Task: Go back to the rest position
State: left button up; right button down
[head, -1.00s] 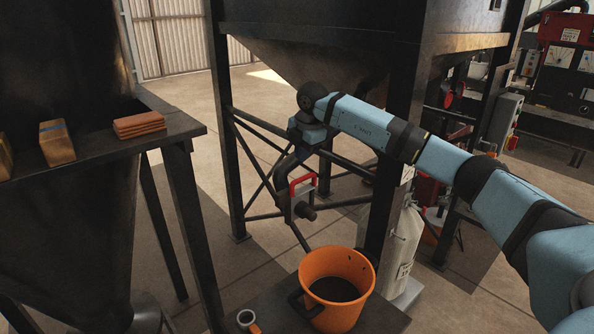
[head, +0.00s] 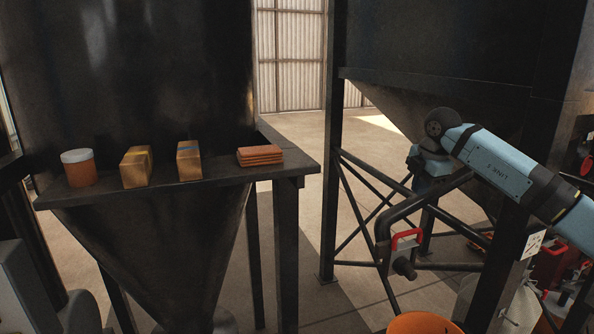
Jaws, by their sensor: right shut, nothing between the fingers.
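My right arm reaches in from the right side of the head view, with its blue links ending in a dark wrist joint. My right gripper (head: 428,188) hangs below that wrist, partly hidden behind a black bent pipe, and holds nothing. It is shut. I cannot tell how far it is from the pipe. My left gripper is not in view.
The pipe carries a valve with a red handle (head: 407,239). An orange bucket (head: 425,323) shows at the bottom edge. On the left, a dark shelf (head: 220,178) holds a lidded jar (head: 79,168), two boxes and stacked brown slabs (head: 259,156). Dark frame posts stand around the arm.

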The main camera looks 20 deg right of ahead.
jog(key=s+a+f+n+y+p, duration=0.1)
jog(key=a+f+n+y, duration=0.25)
jog(key=a+f, duration=0.4)
jog(key=s+a+f+n+y, duration=0.15)
jog(key=a+f+y, duration=0.25)
jog(key=a, duration=0.6)
jog(key=s+a+f+t+y+p, duration=0.1)
jog(key=s+a+f+y, duration=0.1)
jog(key=s+a+y, duration=0.3)
jog(key=s+a+f+m+t+y, duration=0.1)
jog(key=a+f+y, duration=0.1)
jog(key=a, duration=0.4)
jog(key=s+a+f+t+y+p, duration=0.1)
jog(key=s+a+f+y, duration=0.1)
jog(key=s+a+y, duration=0.3)
jog(key=s+d+f+m+t+h+p, duration=0.1)
jog(key=s+d+f+m+t+h, duration=0.1)
jog(key=s+f+m+h, duration=0.6)
jog(key=s+d+f+m+t+h, duration=0.3)
jog(key=s+f+m+h, duration=0.5)
jog(key=s+f+m, duration=0.3)
jog(key=s+f, duration=0.3)
jog(key=shift+s+f+m+p, duration=0.25)
jog(key=shift+s+m+p, duration=0.1)
jog(key=shift+m+p, duration=0.05)
jog(key=shift+d, duration=0.2)
